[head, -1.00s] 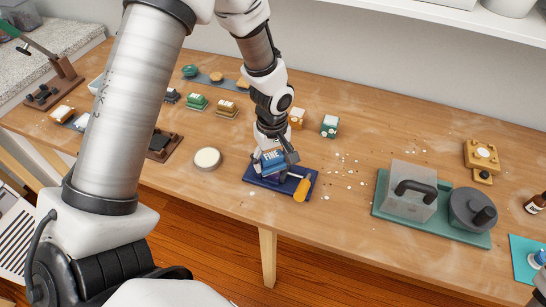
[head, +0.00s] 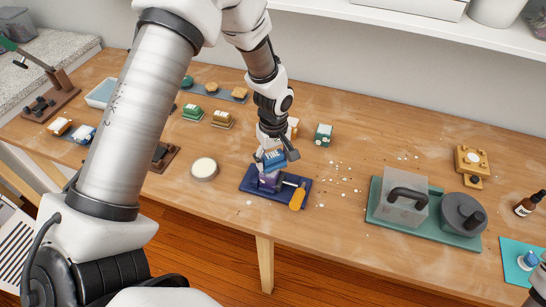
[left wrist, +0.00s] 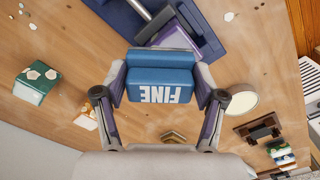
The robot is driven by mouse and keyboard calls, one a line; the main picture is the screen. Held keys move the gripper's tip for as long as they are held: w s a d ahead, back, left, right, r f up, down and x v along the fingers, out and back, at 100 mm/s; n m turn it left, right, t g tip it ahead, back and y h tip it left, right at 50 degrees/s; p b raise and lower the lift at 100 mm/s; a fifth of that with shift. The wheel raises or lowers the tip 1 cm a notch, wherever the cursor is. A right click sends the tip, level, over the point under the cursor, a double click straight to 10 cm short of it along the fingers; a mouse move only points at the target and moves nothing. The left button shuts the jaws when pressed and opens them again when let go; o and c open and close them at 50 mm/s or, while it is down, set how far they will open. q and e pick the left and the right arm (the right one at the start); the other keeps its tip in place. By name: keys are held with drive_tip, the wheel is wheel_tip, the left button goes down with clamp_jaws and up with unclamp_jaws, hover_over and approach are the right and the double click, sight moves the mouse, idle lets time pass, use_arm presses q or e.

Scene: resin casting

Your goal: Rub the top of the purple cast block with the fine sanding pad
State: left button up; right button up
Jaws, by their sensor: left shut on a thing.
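My left gripper (head: 273,157) is shut on the fine sanding pad (head: 275,161), a blue block marked "FINE". The pad also fills the middle of the left wrist view (left wrist: 160,78), between both fingers. The purple cast block (head: 267,180) sits in a dark blue clamp (head: 253,186) with an orange handle (head: 298,197). The pad is at the block's top, toward its back, and hides part of it. Whether they touch is unclear. The block's purple edge shows beyond the pad in the left wrist view (left wrist: 178,35). My right gripper does not show.
A round cream-topped tin (head: 205,168) stands left of the clamp. A green-and-white box (head: 323,134) is behind it. White crumbs lie to the right. A green tray (head: 380,205) holds a grey handled block and a round weight farther right. Several small blocks stand at back left.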

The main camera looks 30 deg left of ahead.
sight(268, 177)
use_arm(q)
drive_tip(key=shift+s+d, duration=0.15)
drive_tip(key=shift+s, duration=0.6)
drive_tip(key=shift+s+d+b, duration=0.25)
drive_tip(key=shift+s+b, duration=0.1)
drive_tip(key=shift+s, duration=0.85)
drive_tip(key=shift+r, duration=0.1)
wheel_tip(268, 177, up, 8)
drive_tip(key=p, duration=0.6)
